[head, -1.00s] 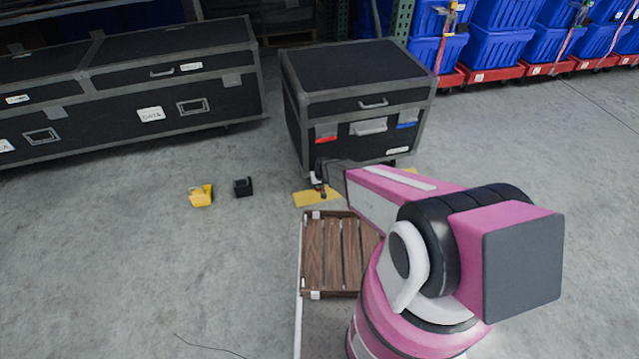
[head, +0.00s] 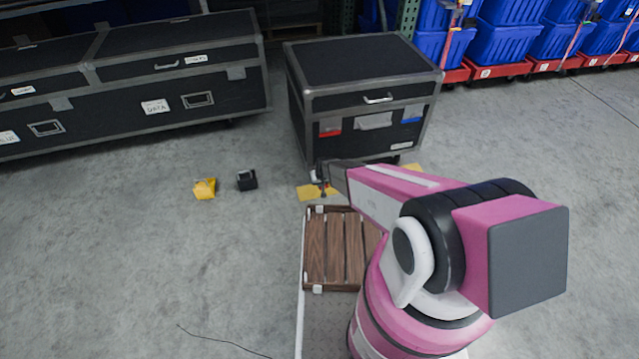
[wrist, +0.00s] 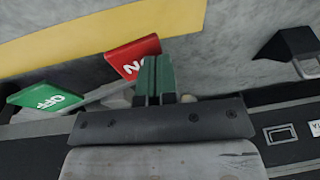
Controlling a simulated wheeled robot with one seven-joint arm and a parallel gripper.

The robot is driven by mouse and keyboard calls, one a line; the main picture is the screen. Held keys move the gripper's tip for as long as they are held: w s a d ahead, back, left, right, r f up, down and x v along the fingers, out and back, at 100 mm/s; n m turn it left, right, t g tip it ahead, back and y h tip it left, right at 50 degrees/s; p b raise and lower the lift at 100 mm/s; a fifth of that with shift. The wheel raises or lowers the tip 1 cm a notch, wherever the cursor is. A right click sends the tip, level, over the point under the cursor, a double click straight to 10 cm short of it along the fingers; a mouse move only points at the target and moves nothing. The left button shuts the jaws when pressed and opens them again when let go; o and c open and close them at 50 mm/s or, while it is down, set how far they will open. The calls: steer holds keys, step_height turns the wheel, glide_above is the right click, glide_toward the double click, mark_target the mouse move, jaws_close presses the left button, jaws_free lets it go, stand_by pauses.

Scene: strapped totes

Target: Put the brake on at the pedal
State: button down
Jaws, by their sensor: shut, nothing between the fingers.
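The wheeled black case (head: 362,62) stands in front of me, with its brake pedals low at its near side. In the wrist view a red pedal (wrist: 133,55) with partly covered white lettering lies just left of my fingertips. A green pedal (wrist: 45,98) marked OFF is further left on the same grey bar. My gripper (wrist: 154,75) is shut and empty, its green-tipped fingers overlapping the red pedal's right edge in the picture; I cannot tell if they touch it. In the head view my gripper (head: 322,184) is small at the case's lower front edge, and the pedals are mostly hidden.
Yellow floor marking (head: 306,193) lies under the case front. A yellow block (head: 205,189) and a black block (head: 247,180) sit on the floor to the left. A long black case (head: 170,80) stands at the left; a slatted wooden deck (head: 335,250) is nearer me.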

steer(key=shift+a+r, duration=0.1)
steer(key=shift+r, duration=0.45)
steer(key=s+a+r, duration=0.1)
steer(key=s+r, duration=0.1)
steer(key=r, duration=0.4)
steer(key=s+a+r, duration=0.1)
steer(key=a+r, duration=0.1)
steer(key=r, duration=0.3)
steer(key=shift+s+r, duration=0.4)
